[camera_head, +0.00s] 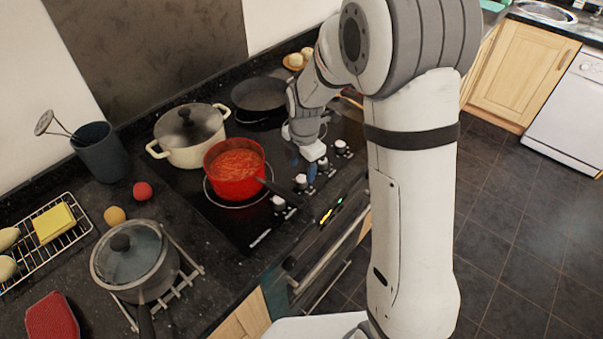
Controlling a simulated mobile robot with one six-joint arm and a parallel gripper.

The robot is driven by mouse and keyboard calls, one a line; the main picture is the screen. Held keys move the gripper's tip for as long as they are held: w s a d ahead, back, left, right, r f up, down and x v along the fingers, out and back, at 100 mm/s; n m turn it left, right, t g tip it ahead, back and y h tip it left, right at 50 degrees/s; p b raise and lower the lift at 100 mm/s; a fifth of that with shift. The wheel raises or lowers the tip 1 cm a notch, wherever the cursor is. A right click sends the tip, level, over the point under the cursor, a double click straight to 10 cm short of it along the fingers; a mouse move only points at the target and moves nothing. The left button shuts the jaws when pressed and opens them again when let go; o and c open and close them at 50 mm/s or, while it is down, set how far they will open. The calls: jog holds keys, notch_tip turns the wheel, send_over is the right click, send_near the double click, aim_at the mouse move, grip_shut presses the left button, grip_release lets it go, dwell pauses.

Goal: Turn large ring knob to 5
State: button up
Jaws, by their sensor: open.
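A row of several light-topped knobs runs along the front right of the black cooktop (225,222). The nearest knob (278,202) is clear to view, and another knob (300,181) stands behind it. A further knob (323,163) is close beside my gripper, and the farthest knob (340,147) is to its right. I cannot tell which is the large ring knob or read any numbers. My gripper (304,168) points down over the knob row, its dark fingers open. Whether they touch or surround a knob is unclear.
A red pot (221,187) of sauce has its dark handle reaching toward the knobs. A cream lidded pot (185,152) and a dark pan (258,95) stand behind. A grey lidded saucepan (113,268) sits at front left. Floor at right is clear.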

aim_at(301, 179)
jog(key=shift+w+f, duration=0.1)
jog(key=shift+f, duration=2.05)
jog(key=shift+c, duration=0.2)
jog(key=c, duration=0.9)
